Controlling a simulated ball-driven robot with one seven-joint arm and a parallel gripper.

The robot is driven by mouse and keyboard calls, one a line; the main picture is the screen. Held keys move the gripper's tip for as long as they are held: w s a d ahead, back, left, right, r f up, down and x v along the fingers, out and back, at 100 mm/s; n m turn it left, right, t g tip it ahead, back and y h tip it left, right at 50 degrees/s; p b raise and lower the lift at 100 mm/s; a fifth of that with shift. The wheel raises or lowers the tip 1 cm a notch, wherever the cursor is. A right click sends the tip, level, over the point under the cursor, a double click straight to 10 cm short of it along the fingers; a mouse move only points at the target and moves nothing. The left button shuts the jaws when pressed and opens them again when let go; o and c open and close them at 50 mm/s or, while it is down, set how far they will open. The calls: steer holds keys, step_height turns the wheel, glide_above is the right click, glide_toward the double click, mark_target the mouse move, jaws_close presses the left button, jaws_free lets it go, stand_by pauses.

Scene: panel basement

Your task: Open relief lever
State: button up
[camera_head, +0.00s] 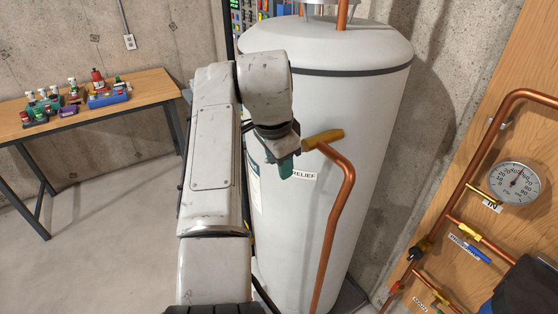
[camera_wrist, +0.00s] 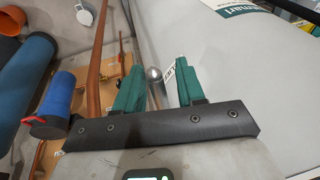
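The brass relief valve (camera_head: 323,138) sticks out of the white tank's side, above the RELIEF label (camera_head: 304,175). My gripper (camera_head: 284,166) is at the tank just left of the valve, with its teal fingers pointing down towards the label. In the wrist view my gripper (camera_wrist: 160,68) is open, its two teal fingers apart. A small round silver piece (camera_wrist: 154,73) shows between the fingers; it may be the relief lever's end, but I cannot tell. The fingers do not visibly clamp it. The lever is not clearly visible in the head view.
A copper pipe (camera_head: 341,205) bends down from the valve, close right of my gripper. The white tank (camera_head: 350,110) stands directly behind. A pipe panel with a gauge (camera_head: 517,183) is at right. A wooden table (camera_head: 150,87) with small items is at left.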

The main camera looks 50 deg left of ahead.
steer(key=shift+s, duration=0.1)
steer(key=b+v, duration=0.3)
steer(key=v, duration=0.7)
steer(key=shift+r, duration=0.35)
steer(key=shift+s, duration=0.1)
